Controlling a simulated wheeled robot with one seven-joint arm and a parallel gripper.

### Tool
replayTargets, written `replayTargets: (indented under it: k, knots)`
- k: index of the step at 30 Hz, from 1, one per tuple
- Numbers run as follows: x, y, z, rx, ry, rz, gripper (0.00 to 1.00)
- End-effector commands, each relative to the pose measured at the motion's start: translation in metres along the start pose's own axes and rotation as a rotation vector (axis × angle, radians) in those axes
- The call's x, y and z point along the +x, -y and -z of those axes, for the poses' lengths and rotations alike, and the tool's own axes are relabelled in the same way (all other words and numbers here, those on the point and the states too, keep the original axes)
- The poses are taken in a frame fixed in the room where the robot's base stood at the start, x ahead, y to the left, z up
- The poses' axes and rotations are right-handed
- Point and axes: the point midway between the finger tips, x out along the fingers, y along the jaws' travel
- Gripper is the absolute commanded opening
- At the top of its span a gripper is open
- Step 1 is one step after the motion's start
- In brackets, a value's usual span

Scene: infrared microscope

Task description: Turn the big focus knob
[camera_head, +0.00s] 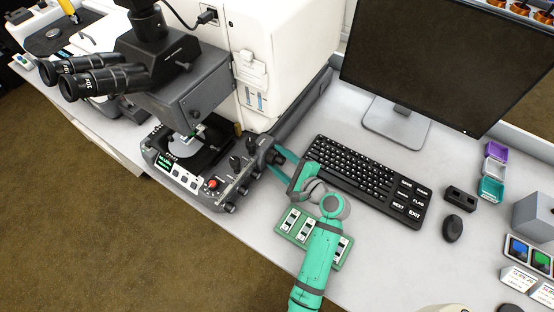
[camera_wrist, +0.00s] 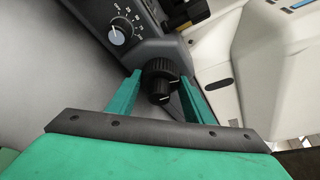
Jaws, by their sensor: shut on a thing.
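The big focus knob (camera_wrist: 158,67) is black and ribbed, on the side of the dark microscope base. A smaller black knob (camera_wrist: 160,88) sticks out from its middle toward my wrist camera. My gripper (camera_wrist: 160,80) has one green finger on each side of the big knob and is shut on it. In the head view my gripper (camera_head: 279,157) reaches from the right to the knobs on the right side of the microscope (camera_head: 184,95). The fingers partly hide the knob there, so its turn angle cannot be told.
A dial with a numbered scale (camera_wrist: 117,33) is close to the left finger in the wrist view. The keyboard (camera_head: 368,180) lies right of my gripper. A green slide tray (camera_head: 291,220) lies under my arm. A monitor (camera_head: 447,60) stands behind.

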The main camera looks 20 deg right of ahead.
Motion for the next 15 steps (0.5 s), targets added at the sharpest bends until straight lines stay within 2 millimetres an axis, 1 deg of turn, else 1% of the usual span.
replayTargets:
  k: [1, 8, 9, 11, 12, 15]
  knots:
    - [0.0003, -0.0031, -0.0006, 0.001, 0.002, -0.006, 0.24]
    - [0.0003, -0.0032, -0.0005, 0.002, 0.002, -0.007, 0.24]
    - [0.0003, -0.0032, -0.0005, 0.002, 0.002, -0.007, 0.49]
    - [0.0003, -0.0030, -0.0005, 0.002, 0.002, -0.006, 0.63]
    - [0.0002, -0.0027, -0.0004, 0.002, 0.002, -0.006, 0.65]
    - [0.0001, -0.0019, -0.0002, 0.002, 0.001, -0.004, 0.65]
